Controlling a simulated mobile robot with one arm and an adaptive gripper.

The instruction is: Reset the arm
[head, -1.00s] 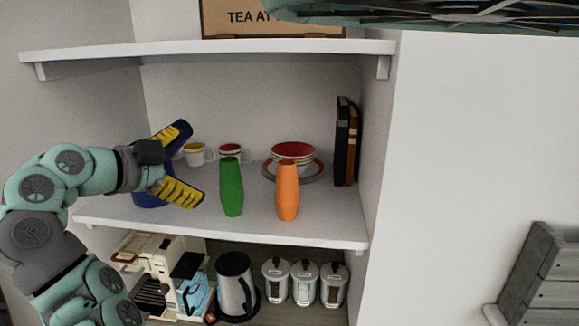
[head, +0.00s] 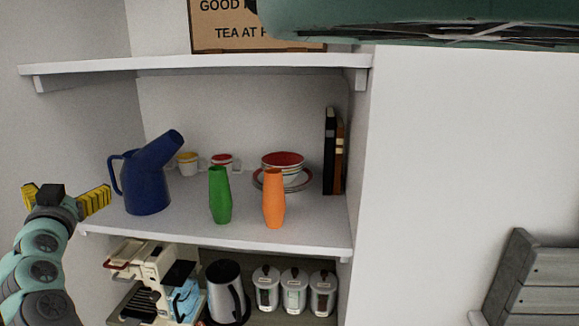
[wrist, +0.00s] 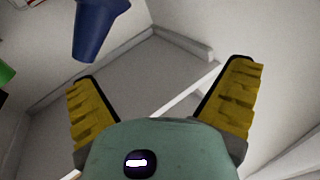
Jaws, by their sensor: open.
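My gripper (head: 67,196) is at the left of the head view, in front of and left of the shelf. Its two yellow fingers are spread wide with nothing between them. The wrist view also shows my gripper (wrist: 160,95) open and empty. A blue pitcher (head: 146,184) stands upright on the middle shelf, to the right of my gripper and apart from it. Part of the blue pitcher shows at the top of the wrist view (wrist: 95,28).
The middle shelf (head: 240,232) also holds a green vase (head: 220,197), an orange vase (head: 274,200), cups, a red bowl (head: 283,160) and books (head: 329,150). Below are a coffee machine (head: 140,275), a kettle (head: 226,290) and canisters (head: 294,290). A wooden chair (head: 530,275) is at right.

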